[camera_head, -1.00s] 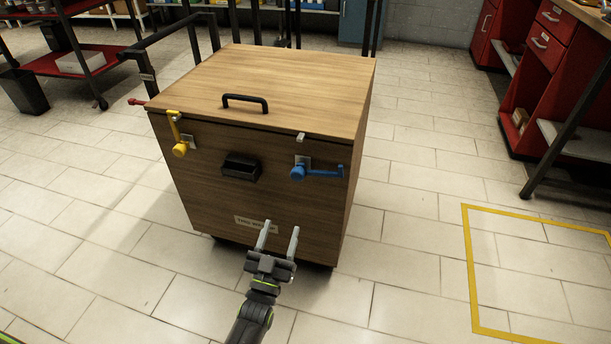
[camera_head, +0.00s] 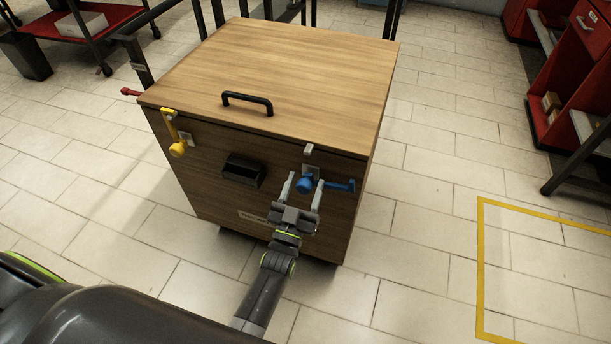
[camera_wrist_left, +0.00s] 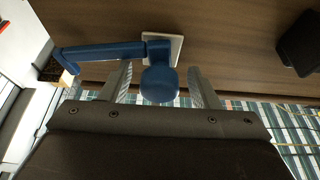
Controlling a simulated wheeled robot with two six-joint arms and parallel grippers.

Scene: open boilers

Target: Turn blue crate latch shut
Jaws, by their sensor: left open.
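The blue latch (camera_head: 330,185) is on the right of the wooden crate's (camera_head: 190,193) front face. Its round hub (camera_head: 305,183) is at the left and its arm points right, roughly level. In the left wrist view the blue latch (camera_wrist_left: 105,53) shows close up, its hub between the finger lines. My left gripper (camera_head: 304,180) is open in front of and just below the hub. The fingers stand on either side of the hub; whether they touch it cannot be told. My right gripper is not in view.
A yellow latch (camera_head: 173,135) stands upright on the crate's left front. A black recessed handle (camera_head: 243,170) lies between the latches, and a black lid handle (camera_head: 247,101) is on top. Open tiled floor surrounds the crate. A red cabinet (camera_head: 585,30) stands at the right.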

